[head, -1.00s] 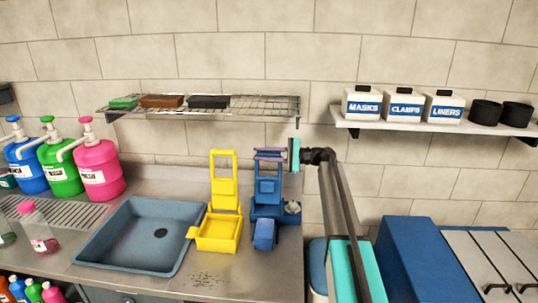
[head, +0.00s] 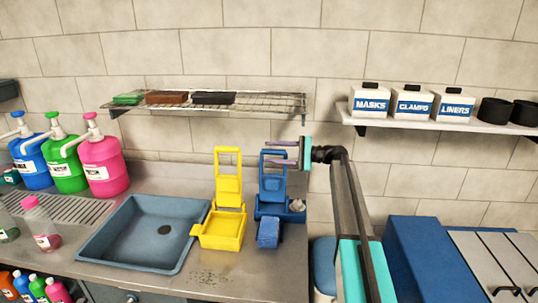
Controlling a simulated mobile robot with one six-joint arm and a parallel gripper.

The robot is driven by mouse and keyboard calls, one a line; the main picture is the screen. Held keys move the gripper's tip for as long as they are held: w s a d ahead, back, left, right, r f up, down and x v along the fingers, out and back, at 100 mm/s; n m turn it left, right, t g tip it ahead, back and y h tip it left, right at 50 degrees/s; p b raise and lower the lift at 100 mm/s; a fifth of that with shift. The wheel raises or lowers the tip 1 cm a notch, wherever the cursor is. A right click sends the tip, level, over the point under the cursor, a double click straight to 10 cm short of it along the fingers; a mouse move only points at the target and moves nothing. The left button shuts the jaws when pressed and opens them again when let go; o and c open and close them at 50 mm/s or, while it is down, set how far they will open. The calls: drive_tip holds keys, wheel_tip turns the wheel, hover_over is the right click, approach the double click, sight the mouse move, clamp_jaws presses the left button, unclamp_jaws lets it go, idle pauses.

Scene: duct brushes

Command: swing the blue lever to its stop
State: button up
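The blue lever (head: 272,188) is an upright open frame on a blue press on the counter, just right of a similar yellow one. It stands about upright, with its top bar near my gripper. My gripper (head: 281,152) reaches in from the right, its two purple fingers pointing left at the lever's top. The fingers are apart, one above the other, with a gap between them. Whether they touch the lever I cannot tell. A blue block (head: 268,232) sits at the front of the blue press.
A yellow press (head: 222,229) stands close on the left, beside a blue-grey sink (head: 145,235). A wire shelf (head: 270,103) hangs above. A white shelf (head: 440,125) with boxes is at upper right. A blue cabinet (head: 410,255) stands at lower right.

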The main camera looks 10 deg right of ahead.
drive_tip(key=b+v, duration=0.3)
drive_tip(key=v, duration=0.9)
drive_tip(key=shift+r, duration=0.15)
drive_tip(key=shift+s, duration=0.15)
